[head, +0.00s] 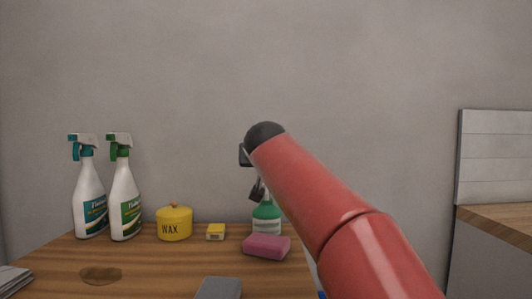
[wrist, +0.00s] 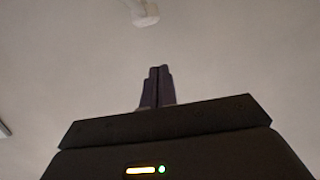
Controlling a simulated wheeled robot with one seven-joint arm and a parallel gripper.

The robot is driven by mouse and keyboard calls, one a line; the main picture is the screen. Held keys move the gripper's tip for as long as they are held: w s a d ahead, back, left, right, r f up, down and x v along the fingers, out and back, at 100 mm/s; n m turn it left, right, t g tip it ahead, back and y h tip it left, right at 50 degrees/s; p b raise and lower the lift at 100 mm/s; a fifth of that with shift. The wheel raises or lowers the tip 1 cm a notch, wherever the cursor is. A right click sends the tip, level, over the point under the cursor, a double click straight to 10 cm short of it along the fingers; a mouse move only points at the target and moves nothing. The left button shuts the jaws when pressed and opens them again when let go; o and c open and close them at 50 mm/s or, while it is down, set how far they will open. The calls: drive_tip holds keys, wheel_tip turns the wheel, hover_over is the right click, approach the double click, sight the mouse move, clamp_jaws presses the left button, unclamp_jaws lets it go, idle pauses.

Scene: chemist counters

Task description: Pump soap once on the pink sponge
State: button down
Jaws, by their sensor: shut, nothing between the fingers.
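The pink sponge (head: 267,247) lies flat near the right end of the wooden counter. A green bottle with a pale label (head: 266,220) stands just behind it, and its top is hidden by my gripper. My gripper (head: 257,192) is shut and empty, at or just above the bottle's top; I cannot tell whether they touch. In the wrist view its dark fingertips (wrist: 156,70) are together. A small white object (wrist: 144,13) shows beyond them at the top edge, too blurred to name.
Two spray bottles (head: 89,205) (head: 124,205), a yellow wax tin (head: 174,224) and a small yellow box (head: 216,232) stand left of the green bottle. A brown stain (head: 101,275) and a grey item (head: 219,289) lie in front. Another counter (head: 495,218) is at right.

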drive_tip(key=shift+w+f+b, duration=0.15)
drive_tip(key=shift+f+b, duration=0.7)
drive_tip(key=shift+f, duration=1.2)
drive_tip(key=shift+f, duration=0.1)
wheel_tip(320, 180, down, 2)
drive_tip(key=shift+b, duration=1.15)
wheel_tip(320, 180, up, 4)
drive_tip(key=p, duration=0.3)
drive_tip(key=shift+r+p, duration=0.2)
drive_tip(key=shift+p, duration=0.15)
drive_tip(key=b+v, duration=0.2)
drive_tip(key=v, duration=0.8)
